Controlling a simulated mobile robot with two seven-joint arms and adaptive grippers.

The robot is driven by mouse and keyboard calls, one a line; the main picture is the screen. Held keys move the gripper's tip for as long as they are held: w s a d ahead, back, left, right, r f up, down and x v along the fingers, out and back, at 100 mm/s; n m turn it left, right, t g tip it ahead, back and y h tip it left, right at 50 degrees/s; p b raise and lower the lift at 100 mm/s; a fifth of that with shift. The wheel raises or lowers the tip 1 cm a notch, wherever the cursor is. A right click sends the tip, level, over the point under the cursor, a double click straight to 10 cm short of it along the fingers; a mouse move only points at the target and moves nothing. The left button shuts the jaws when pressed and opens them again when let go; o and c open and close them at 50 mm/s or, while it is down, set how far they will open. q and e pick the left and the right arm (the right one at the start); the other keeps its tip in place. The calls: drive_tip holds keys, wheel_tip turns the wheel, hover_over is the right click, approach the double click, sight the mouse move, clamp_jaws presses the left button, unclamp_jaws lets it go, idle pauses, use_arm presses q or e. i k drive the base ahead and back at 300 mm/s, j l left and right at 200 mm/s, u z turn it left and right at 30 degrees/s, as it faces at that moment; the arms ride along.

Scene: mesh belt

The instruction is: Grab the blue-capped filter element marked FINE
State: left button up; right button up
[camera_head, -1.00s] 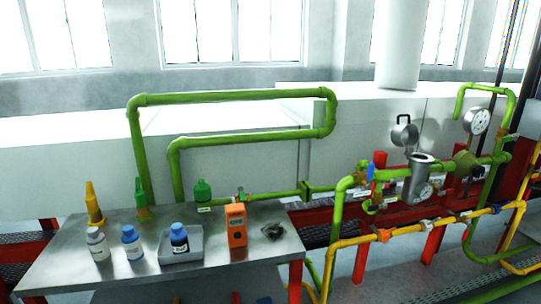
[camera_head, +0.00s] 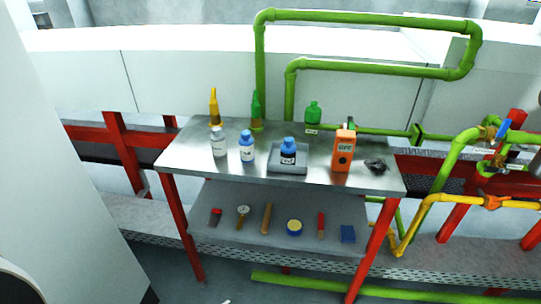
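Two blue-capped items stand on the steel table top. One is a white bottle-like item with a blue label (camera_head: 247,149). The other is a dark blue item with a blue cap and a white label (camera_head: 288,157), upright in a shallow grey tray (camera_head: 273,165). The lettering on both is too small to read, so I cannot tell which is marked FINE. A white item with a grey-white cap (camera_head: 219,147) stands to the left of them. Neither of my grippers shows in the view.
The table (camera_head: 190,150) also holds a yellow bottle (camera_head: 214,108), green bottles (camera_head: 313,112), an orange device (camera_head: 343,152) and a dark lump (camera_head: 376,165). Its lower shelf (camera_head: 335,243) bears several small tools. Green and yellow pipes run at right. A white panel fills the left.

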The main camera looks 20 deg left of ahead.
sight(246, 143)
drive_tip(key=k+j+u, duration=0.15)
drive_tip(key=u, duration=0.15)
drive_tip(key=k+j, duration=0.2)
drive_tip(key=j, duration=0.15)
drive_tip(key=k+j, duration=0.15)
drive_tip(key=j, duration=0.2)
drive_tip(key=k+j, duration=0.2)
drive_tip(key=j, duration=0.15)
